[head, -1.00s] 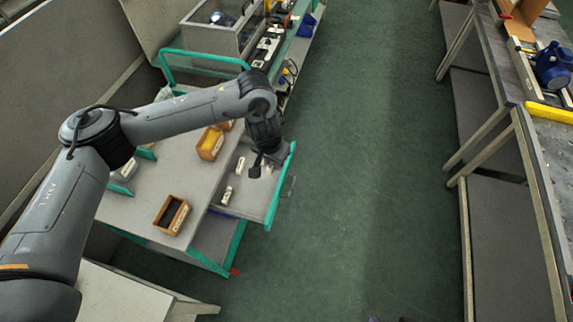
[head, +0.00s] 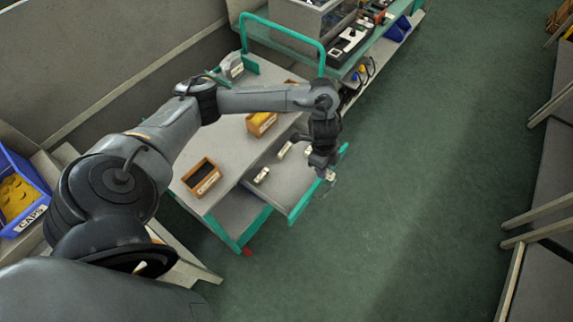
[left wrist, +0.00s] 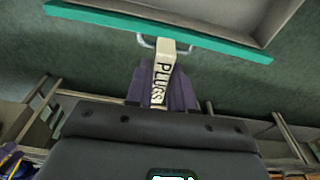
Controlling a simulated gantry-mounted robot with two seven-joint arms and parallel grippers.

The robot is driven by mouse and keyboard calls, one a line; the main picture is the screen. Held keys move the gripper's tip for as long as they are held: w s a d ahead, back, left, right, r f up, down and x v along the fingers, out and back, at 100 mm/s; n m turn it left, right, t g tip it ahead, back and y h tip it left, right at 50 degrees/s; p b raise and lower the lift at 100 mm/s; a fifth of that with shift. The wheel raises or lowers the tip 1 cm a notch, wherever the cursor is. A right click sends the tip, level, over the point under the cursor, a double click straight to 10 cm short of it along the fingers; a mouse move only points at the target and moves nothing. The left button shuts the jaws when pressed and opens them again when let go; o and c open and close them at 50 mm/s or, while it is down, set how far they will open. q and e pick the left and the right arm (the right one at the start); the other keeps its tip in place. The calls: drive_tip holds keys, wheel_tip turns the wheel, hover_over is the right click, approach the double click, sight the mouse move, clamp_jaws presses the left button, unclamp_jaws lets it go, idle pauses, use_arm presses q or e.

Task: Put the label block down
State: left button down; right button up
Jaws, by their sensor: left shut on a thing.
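My left gripper (head: 324,168) is shut on a pale label block (head: 330,175) and holds it just outside the teal front edge of the open drawer. In the left wrist view the block (left wrist: 164,66) reads "PLUGS" and sticks out from between the dark fingers of the gripper (left wrist: 162,92). The block's far end overlaps the drawer's handle (left wrist: 146,42) in that view; I cannot tell whether they touch. Two other pale blocks lie in the drawer, one near its left end (head: 262,175) and one further back (head: 285,150). My right gripper is not in view.
The drawer (head: 286,187) belongs to a grey cart with teal rails. On its top stand a wooden box with dark contents (head: 202,178) and one with yellow contents (head: 261,123). A blue "CAPS" bin (head: 22,195) is at left. Green floor (head: 400,210) is clear to the right.

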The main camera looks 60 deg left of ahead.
use_arm(q)
drive_tip(key=shift+s+a+f, duration=0.3)
drive_tip(key=shift+a, duration=0.15)
drive_tip(key=shift+s+a+f, duration=0.25)
drive_tip(key=shift+a, duration=0.15)
drive_tip(key=b, duration=0.4)
hover_over(291, 167)
wheel_tip(291, 167, down, 7)
drive_tip(key=shift+s+a, duration=0.15)
drive_tip(key=shift+f+b, duration=0.3)
drive_tip(key=shift+f, duration=1.7)
drive_tip(key=shift+f, duration=0.1)
drive_tip(key=c, duration=1)
unclamp_jaws()
